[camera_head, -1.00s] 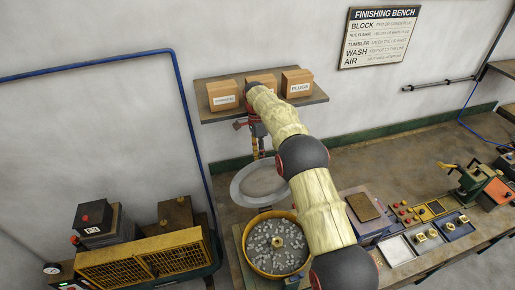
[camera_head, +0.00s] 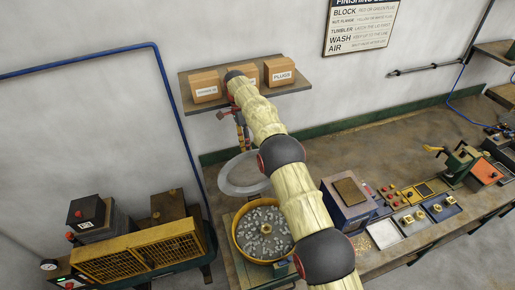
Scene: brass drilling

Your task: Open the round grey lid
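The round grey lid (camera_head: 228,188) shows as a pale ring behind the yellow round tumbler bowl (camera_head: 239,242). It stands raised and tilted back, clear of the bowl's mouth. The bowl is uncovered, and many small grey pieces lie in it around a brass-coloured hub. My arm reaches over from the lower right, and my gripper (camera_head: 245,143) hangs down just behind the lid's far edge, below the shelf. The fingers are small and partly hidden by my arm. I cannot tell whether they are open or touch the lid.
A wall shelf (camera_head: 221,104) with cardboard boxes sits above my gripper. Right of the bowl are a blue machine (camera_head: 346,205), button panels and an orange-and-green press (camera_head: 468,165). A yellow caged unit (camera_head: 140,252) stands to the left. The bench behind the blue machine is clear.

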